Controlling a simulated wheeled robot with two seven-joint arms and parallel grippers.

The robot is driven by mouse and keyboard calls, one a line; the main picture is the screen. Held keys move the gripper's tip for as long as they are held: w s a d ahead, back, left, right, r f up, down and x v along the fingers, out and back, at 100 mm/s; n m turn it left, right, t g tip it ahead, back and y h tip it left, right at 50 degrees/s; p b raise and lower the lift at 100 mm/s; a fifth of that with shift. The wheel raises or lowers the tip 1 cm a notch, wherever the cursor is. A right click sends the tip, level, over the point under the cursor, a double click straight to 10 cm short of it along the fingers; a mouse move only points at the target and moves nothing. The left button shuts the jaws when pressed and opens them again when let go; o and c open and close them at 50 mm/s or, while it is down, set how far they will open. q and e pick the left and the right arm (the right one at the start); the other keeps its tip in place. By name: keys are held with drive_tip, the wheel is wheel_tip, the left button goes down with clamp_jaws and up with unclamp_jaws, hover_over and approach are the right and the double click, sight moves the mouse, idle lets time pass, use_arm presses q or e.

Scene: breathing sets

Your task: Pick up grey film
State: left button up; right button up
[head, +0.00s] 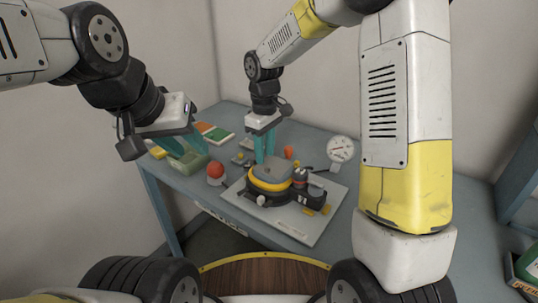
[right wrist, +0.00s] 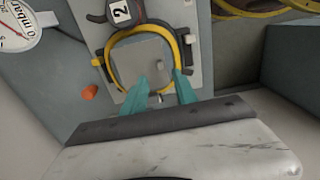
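The grey film (head: 272,168) lies on top of the round device with a yellow ring (head: 268,185), on a pale board on the table. In the right wrist view the film (right wrist: 140,62) is a flat grey square inside the yellow ring. My right gripper (head: 265,150) points down at the film's far left edge. Its teal fingers (right wrist: 160,88) are apart with nothing between them, at the film's near edge in the wrist view; contact cannot be told. My left gripper (head: 186,147) is open and empty, above a green box.
The green box (head: 190,163) and an orange and green card stack (head: 214,132) are at the table's left. A red ball (head: 215,170) stands left of the device. A white gauge (head: 341,149) and an orange piece (right wrist: 89,92) are near the board. The pale board (head: 290,224) has bare front space.

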sight(265, 167)
wheel_tip(265, 167, down, 4)
drive_tip(key=shift+s+f, duration=0.1)
drive_tip(key=shift+s, duration=0.05)
clamp_jaws()
idle(0.4)
